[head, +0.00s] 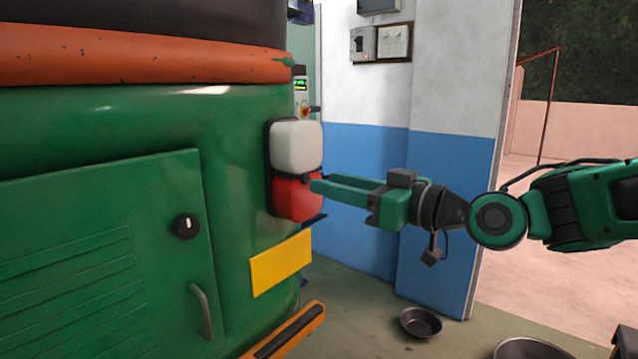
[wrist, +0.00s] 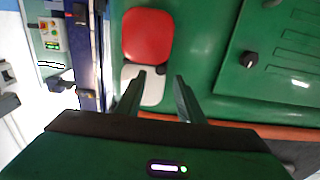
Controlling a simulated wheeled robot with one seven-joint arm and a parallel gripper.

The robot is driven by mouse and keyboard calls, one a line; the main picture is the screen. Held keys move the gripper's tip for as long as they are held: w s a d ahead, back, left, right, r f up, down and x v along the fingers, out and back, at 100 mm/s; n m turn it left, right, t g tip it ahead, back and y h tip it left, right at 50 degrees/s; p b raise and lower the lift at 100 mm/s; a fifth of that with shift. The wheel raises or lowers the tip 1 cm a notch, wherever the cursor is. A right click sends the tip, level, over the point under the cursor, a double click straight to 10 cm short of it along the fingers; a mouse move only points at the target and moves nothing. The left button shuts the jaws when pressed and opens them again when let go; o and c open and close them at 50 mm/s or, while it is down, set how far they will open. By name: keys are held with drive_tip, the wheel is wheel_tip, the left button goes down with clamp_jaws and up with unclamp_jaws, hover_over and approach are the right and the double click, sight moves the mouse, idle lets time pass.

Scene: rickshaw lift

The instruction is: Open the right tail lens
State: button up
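The right tail lens unit is on the green rickshaw's rear corner. It has a white upper lens (head: 296,146) and a red lower lens (head: 294,199), with a small dark knob (head: 305,179) between them. The wrist view is turned over, so the red lens (wrist: 148,36) shows above the white lens (wrist: 152,92). My gripper (head: 315,186) points left, its tips close to the lens unit at the height of the seam. In the wrist view my gripper (wrist: 160,75) is open with nothing between its fingers. One finger overlaps the white lens; contact cannot be told.
The green rear panel (head: 100,250) has a black knob (head: 186,226) and a handle (head: 202,310). A yellow plate (head: 281,263) sits below the lens. A metal bowl (head: 421,322) lies on the floor. A blue and white wall (head: 365,150) stands behind my gripper.

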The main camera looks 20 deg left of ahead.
sight(308, 178)
drive_tip(key=shift+x, duration=2.2)
clamp_jaws()
